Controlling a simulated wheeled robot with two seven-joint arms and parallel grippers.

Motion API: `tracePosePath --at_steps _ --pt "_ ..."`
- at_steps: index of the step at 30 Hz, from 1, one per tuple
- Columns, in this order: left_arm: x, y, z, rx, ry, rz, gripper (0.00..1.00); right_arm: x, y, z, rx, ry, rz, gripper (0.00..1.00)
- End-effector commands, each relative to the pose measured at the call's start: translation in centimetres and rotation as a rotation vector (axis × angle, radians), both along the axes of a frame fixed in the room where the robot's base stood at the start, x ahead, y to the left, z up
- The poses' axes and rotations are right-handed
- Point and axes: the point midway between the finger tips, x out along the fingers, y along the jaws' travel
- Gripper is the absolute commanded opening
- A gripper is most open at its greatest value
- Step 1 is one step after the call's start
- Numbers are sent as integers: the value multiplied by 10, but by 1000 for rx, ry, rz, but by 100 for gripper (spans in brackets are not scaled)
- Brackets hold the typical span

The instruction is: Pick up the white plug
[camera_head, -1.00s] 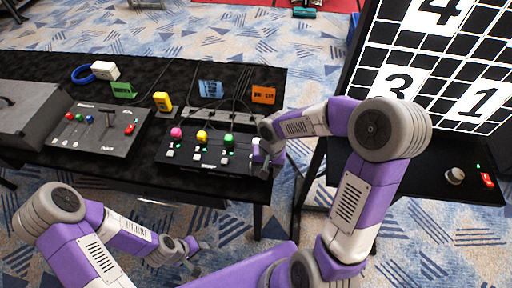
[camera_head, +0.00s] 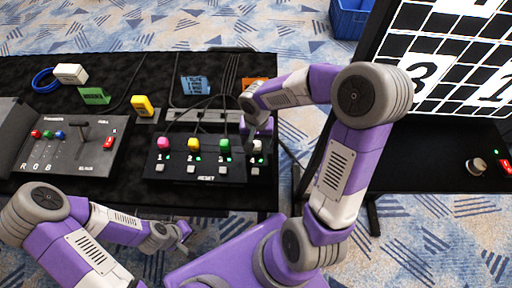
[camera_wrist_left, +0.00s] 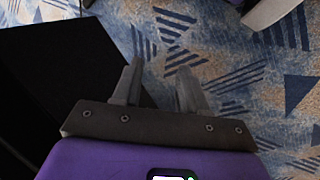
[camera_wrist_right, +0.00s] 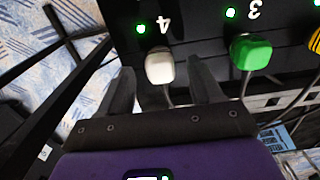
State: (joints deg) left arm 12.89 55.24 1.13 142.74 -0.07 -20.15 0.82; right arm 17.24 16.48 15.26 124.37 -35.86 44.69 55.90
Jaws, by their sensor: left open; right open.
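The white plug (camera_wrist_right: 160,67) sits in socket 4 of the black switch box, with a cable running from it. It also shows in the head view (camera_head: 256,146), partly behind my right gripper. My right gripper (camera_wrist_right: 163,82) is open, with its fingertips at either side of the plug in the right wrist view; I cannot tell whether they touch it. My left gripper (camera_wrist_left: 160,75) is open and empty over the floor in front of the table, and shows at the lower left of the head view (camera_head: 186,243).
The green plug (camera_wrist_right: 250,53) is beside the white one, with yellow (camera_head: 194,145) and pink (camera_head: 164,144) plugs further left. A control panel (camera_head: 70,140) with a lever stands left on the black table.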

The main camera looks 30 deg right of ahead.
Motion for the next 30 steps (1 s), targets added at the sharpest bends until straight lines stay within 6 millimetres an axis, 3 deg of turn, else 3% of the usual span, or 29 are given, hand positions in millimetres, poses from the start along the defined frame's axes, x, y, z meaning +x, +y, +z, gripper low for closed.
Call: tracePosePath --at_steps 1,4,11,22,30 --pt "0 0 -6 0 0 0 43 -1 0 -12 1 3 0 65" --pt "0 0 -10 0 0 0 43 -1 0 -23 0 2 1 65" --pt "0 0 -9 0 -1 0 43 0 0 -23 0 0 0 65" --pt "0 0 -9 0 -1 0 43 0 0 -23 0 0 0 10" --pt "0 0 -7 0 -1 0 43 0 0 -19 -1 -2 0 9"
